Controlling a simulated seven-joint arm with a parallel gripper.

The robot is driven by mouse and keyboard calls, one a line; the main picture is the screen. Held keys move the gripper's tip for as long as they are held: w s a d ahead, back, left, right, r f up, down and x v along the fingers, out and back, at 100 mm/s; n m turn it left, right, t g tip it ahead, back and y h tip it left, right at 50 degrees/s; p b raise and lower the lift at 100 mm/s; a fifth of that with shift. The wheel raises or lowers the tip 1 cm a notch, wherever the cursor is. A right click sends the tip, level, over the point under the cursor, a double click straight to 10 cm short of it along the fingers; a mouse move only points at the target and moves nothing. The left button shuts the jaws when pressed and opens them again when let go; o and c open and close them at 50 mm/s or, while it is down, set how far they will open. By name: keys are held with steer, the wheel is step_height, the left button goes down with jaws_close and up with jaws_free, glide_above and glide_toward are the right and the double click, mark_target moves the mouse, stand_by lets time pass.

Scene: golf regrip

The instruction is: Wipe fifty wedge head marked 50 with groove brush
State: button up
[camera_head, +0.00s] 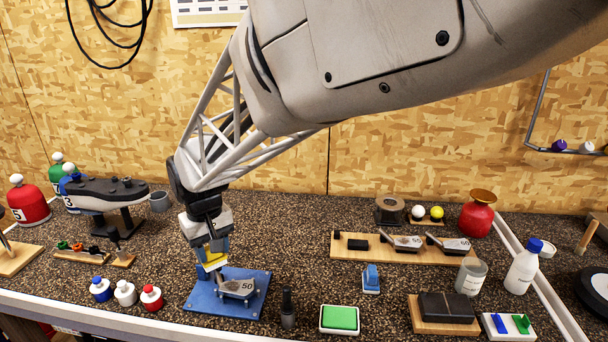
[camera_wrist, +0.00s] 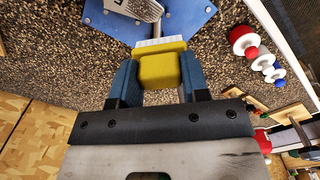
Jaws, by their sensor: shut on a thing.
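The wedge head marked 50 (camera_head: 238,287) lies on a blue base plate (camera_head: 203,304) at the front left of the bench. In the wrist view, part of the wedge head (camera_wrist: 140,8) shows at the top edge, with grooves on its face. My gripper (camera_head: 210,258) is shut on a yellow brush (camera_wrist: 160,68) with pale bristles. The brush also shows in the head view (camera_head: 213,261), just behind and left of the wedge head. In the wrist view its bristles lie close to the head; I cannot tell whether they touch.
Blue, white and red capped bottles (camera_head: 125,293) stand left of the plate. A dark bottle (camera_head: 288,308) and a green pad (camera_head: 340,319) are to its right. A wooden rack (camera_head: 350,254) holds two more wedge heads behind. A blue clip-like item (camera_head: 371,279) stands nearby.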

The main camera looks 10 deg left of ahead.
step_height(320, 180, down, 6)
steer(key=shift+r, duration=0.1)
steer(key=shift+d, duration=0.3)
steer(key=shift+c, duration=0.3)
steer(key=shift+d+f, duration=0.2)
steer(key=shift+d, duration=0.6)
steer(key=shift+d+f, duration=0.15)
steer(key=shift+d, duration=1.7)
steer(key=shift+a, duration=3.1)
steer(key=shift+d+r, duration=0.15)
steer(key=shift+r, duration=4.05)
